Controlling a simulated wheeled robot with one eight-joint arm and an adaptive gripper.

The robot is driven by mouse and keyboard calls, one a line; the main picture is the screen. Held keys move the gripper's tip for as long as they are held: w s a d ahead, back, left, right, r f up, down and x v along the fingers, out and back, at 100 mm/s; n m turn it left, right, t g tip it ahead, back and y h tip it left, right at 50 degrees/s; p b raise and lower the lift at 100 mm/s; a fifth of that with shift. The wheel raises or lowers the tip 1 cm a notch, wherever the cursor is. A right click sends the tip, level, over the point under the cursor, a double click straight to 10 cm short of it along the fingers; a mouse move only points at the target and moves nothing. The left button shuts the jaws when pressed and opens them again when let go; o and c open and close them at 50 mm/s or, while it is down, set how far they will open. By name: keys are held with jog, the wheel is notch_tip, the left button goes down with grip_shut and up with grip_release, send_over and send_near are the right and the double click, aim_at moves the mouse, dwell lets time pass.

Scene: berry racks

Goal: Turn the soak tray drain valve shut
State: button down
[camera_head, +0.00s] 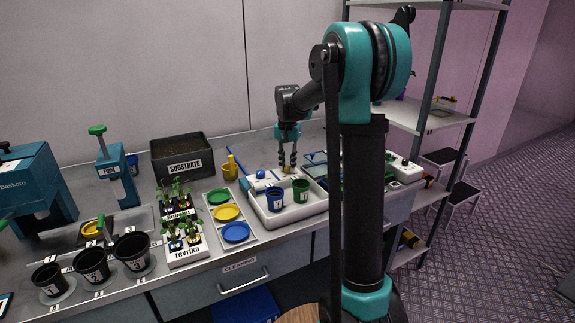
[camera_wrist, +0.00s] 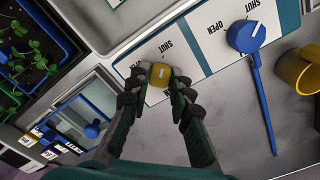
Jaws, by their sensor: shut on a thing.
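The white soak tray (camera_head: 261,210) stands on the bench, holding a blue cup (camera_head: 275,199) and a green cup (camera_head: 300,190). In the wrist view, its edge (camera_wrist: 112,42) is at the top. My gripper (camera_head: 287,163) points down behind the cups. In the wrist view, my gripper (camera_wrist: 160,76) is shut on a small yellow knob (camera_wrist: 160,74), with SHUT and OPEN printed on the white plate (camera_wrist: 185,62) around it. Which knob is the drain valve is not legible.
A yellow mug (camera_wrist: 290,68) stands right of the blue lever in the wrist view. Potted seedlings (camera_wrist: 28,55) and a blue-framed tray (camera_wrist: 75,118) lie left. A substrate box (camera_head: 182,158) and shelf rack (camera_head: 440,120) flank the area.

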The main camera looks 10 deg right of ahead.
aim_at(288, 167)
jog(key=c, duration=1.4)
grip_release()
jog(key=shift+o, duration=0.2)
notch_tip(288, 167, up, 12)
